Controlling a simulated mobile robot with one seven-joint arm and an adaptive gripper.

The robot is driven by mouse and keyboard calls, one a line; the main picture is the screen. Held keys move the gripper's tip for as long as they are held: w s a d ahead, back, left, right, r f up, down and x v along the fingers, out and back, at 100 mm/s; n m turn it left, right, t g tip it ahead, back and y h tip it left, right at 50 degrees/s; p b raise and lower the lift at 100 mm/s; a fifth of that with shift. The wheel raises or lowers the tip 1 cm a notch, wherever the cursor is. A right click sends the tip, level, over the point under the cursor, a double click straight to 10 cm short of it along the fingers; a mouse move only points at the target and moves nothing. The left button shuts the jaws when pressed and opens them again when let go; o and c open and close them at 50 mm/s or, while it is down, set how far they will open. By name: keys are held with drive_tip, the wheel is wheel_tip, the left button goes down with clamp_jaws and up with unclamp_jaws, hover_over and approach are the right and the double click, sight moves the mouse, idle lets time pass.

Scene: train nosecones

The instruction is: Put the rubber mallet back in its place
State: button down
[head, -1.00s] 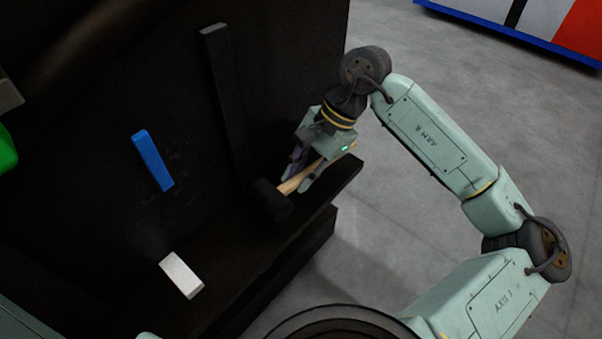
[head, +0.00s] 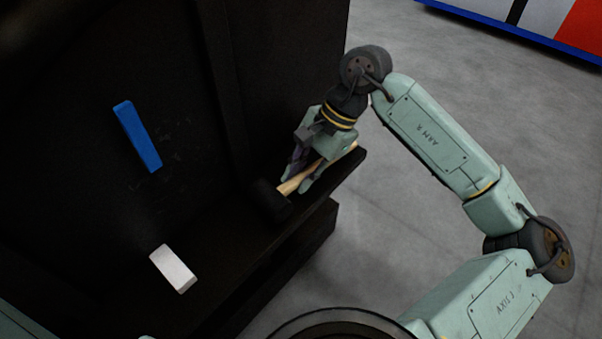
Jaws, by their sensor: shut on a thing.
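The rubber mallet has a black head (head: 270,200) and a pale wooden handle (head: 296,183). It shows right of the middle in the head view, over or on the dark ledge; I cannot tell whether it touches. My gripper (head: 306,178) is shut on the handle, close behind the head. The handle's far end shows past the fingers, toward the upper right. The mallet's place cannot be made out with certainty.
A dark panel (head: 290,60) rises behind a dark ledge (head: 215,262). A blue block (head: 138,136) and a white block (head: 174,268) are at the left. Grey floor (head: 420,235) lies open at the right. A blue-edged white and red object (head: 540,25) is at the upper right.

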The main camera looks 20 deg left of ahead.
drive_tip(key=c, duration=1.4)
unclamp_jaws()
drive_tip(key=shift+o, duration=0.2)
drive_tip(key=shift+r, duration=0.1)
drive_tip(key=v, duration=1.2)
